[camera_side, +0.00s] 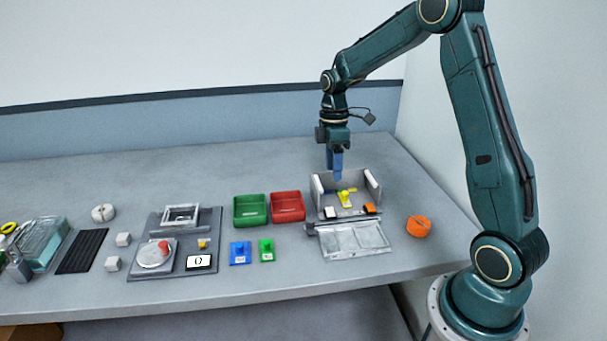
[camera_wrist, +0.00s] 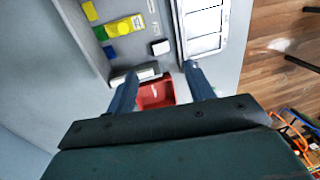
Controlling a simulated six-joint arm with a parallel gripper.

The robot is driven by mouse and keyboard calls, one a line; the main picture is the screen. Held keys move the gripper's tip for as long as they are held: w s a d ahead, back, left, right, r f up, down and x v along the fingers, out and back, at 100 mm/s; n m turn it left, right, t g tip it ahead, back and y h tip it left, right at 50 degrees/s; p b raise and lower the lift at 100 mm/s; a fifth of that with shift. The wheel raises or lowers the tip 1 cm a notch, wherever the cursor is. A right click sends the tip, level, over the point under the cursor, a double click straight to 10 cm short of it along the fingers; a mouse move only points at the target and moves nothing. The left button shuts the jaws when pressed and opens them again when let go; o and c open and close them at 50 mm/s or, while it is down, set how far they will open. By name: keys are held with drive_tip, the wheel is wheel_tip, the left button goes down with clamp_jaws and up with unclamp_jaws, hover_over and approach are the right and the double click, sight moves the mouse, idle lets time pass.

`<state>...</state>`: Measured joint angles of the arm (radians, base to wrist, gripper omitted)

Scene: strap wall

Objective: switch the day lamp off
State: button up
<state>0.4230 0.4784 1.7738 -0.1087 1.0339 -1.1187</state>
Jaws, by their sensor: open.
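No part in view is clearly marked as the day lamp or its switch, and I cannot tell which it is. My gripper (camera_side: 337,177) points down above the open grey box (camera_side: 373,188), apart from the parts inside. In the box are a yellow part (camera_side: 345,198), a white block (camera_side: 330,212) and an orange block (camera_side: 370,209). In the wrist view my gripper (camera_wrist: 161,70) has its two blue fingers spread with nothing held. That view also shows the yellow part (camera_wrist: 124,26) and a white block (camera_wrist: 160,48).
A clear-topped panel (camera_side: 352,239) lies before the box. A red tray (camera_side: 287,206) and a green tray (camera_side: 250,210) stand left of it. A grey device (camera_side: 215,222) has a display (camera_side: 199,262). An orange round thing (camera_side: 418,226) stands right.

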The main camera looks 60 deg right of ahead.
drive_tip(key=s+a+r+m+t+h, duration=0.1)
drive_tip(key=s+a+r+m+t, duration=0.3)
drive_tip(key=s+a+r, duration=0.8)
drive_tip(key=shift+s+a+r+m, duration=0.4)
drive_tip(key=shift+r+m, duration=0.5)
drive_tip(key=shift+r, duration=0.65)
drive_tip(key=shift+s, duration=0.2)
drive_tip(key=s+a+m+t, duration=0.2)
drive_tip(key=s+a+m, duration=0.1)
drive_tip(key=s, duration=0.5)
drive_tip(key=shift+s+f+t, duration=0.3)
drive_tip(key=shift+f+t, duration=0.05)
drive_tip(key=shift+t, duration=0.05)
idle(0.9)
